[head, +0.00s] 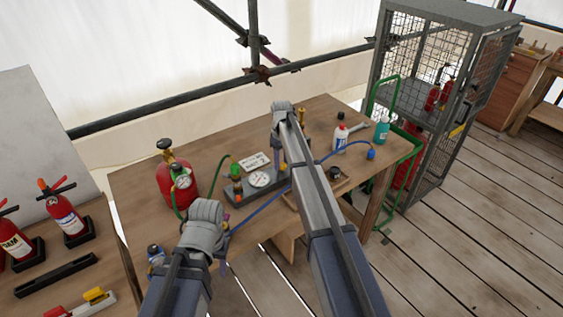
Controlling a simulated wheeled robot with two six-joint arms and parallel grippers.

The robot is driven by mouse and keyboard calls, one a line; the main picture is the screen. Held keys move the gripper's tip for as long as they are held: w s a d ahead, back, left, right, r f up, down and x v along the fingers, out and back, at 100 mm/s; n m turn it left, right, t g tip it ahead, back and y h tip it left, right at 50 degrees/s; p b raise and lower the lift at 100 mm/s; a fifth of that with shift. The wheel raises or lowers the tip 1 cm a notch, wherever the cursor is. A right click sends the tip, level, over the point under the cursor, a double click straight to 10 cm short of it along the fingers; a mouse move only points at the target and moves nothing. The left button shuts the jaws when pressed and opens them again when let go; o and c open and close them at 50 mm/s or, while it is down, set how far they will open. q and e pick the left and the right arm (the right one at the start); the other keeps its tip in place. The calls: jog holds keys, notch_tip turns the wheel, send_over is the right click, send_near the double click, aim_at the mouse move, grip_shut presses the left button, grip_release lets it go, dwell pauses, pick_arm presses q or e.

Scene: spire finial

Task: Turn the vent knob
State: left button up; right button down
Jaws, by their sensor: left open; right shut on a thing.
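A grey manifold block (240,190) with a round white-faced gauge (260,179) sits on the wooden bench. An orange and green fitting (236,170) stands at its left end, where a green hose joins. My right gripper (277,158) reaches down at the manifold's back right, shut on what looks like a small brass-coloured knob (283,167); I take this for the vent knob, but the fingers and arm partly hide it. My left gripper (223,242) is open and empty near the bench's front edge, left of the manifold, largely hidden by its own wrist.
A red cylinder (172,187) with a gauge stands left on the bench (135,185). A blue hose (262,209) crosses the front. Extinguishers (66,217) stand far left.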

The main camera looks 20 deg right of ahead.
aim_at(281, 164)
jog(key=m, duration=1)
jog(key=shift+m, duration=0.4)
dwell(0.4)
jog(key=shift+c, duration=2.1)
grip_release()
jog(key=shift+r, duration=0.15)
notch_tip(281, 164, up, 8)
jog(key=p, duration=0.8)
jog(key=shift+f, duration=0.2)
